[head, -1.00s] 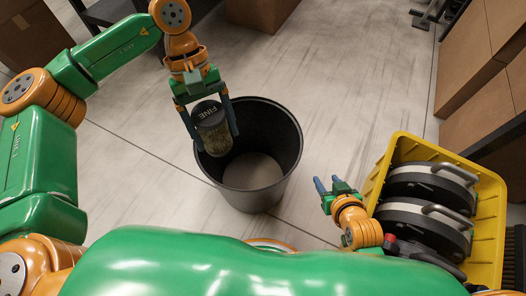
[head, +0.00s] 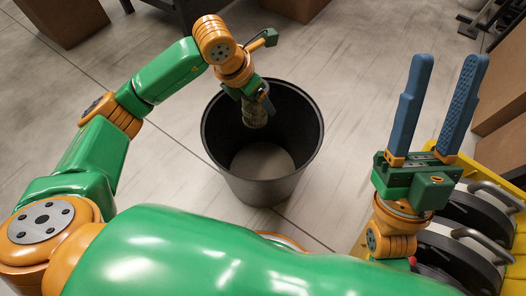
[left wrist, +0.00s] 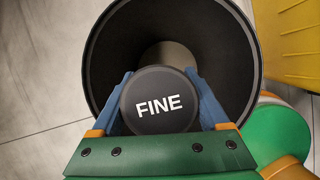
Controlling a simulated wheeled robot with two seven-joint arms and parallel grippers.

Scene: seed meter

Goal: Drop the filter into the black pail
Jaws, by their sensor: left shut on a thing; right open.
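The filter is a mesh cylinder (head: 254,113) with a black cap marked FINE, which shows in the left wrist view (left wrist: 159,101). My left gripper (head: 258,104) is shut on it, with a blue finger on each side of the cap in the left wrist view. The black pail (head: 212,132) stands open on the floor. In the head view the filter hangs over the far part of the pail's mouth; its depth relative to the rim is hard to tell. My right gripper (head: 440,105) is open and empty, fingers pointing up, to the right of the pail.
A yellow crate (head: 515,275) with black round units (head: 470,212) stands at the right, below my right gripper. Cardboard boxes (head: 60,20) are at the far left and the right edge. The pale floor around the pail is clear.

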